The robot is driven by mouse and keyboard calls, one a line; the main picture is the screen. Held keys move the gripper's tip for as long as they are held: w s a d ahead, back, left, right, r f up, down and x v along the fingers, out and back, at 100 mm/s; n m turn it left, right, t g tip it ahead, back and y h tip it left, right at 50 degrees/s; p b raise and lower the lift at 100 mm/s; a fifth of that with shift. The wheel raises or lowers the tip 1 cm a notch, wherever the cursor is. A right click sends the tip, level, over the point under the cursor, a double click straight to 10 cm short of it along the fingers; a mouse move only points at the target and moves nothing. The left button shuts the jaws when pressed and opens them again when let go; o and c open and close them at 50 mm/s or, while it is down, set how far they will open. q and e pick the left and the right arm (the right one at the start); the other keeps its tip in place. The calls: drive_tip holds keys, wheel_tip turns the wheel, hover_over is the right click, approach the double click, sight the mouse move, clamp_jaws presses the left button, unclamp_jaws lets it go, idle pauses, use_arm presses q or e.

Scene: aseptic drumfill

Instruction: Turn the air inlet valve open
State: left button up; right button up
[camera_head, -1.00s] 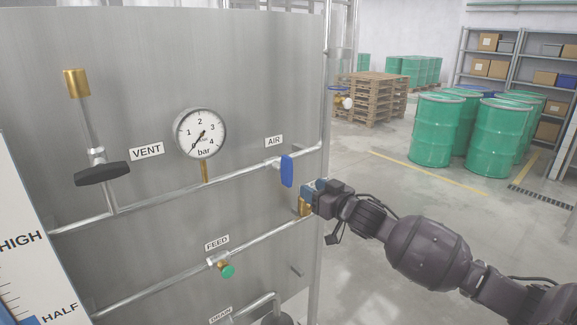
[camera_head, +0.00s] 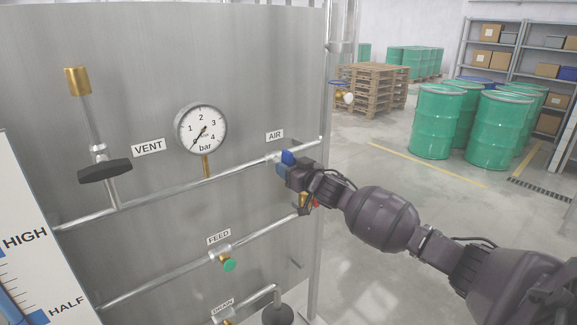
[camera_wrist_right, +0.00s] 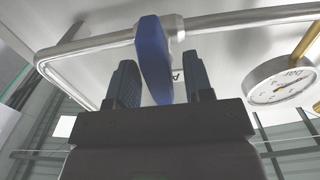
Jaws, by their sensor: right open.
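The air inlet valve has a blue lever handle (camera_head: 288,157) on the upper pipe, just below the AIR label (camera_head: 275,135). In the right wrist view the blue handle (camera_wrist_right: 153,60) stands between the two fingers of my right gripper (camera_wrist_right: 157,85), with a gap on each side. My right gripper (camera_head: 284,166) is open around the handle, and in the head view it hides the handle's lower part. My left gripper is not in view.
The pressure gauge (camera_head: 201,130) sits left of the valve, its needle low. The black VENT handle (camera_head: 104,170) is further left. The green FEED knob (camera_head: 229,265) is below. Green drums (camera_head: 437,122) and pallets (camera_head: 372,92) stand on the floor behind.

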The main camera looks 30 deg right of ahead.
drive_tip(key=shift+w, duration=0.2)
clamp_jaws()
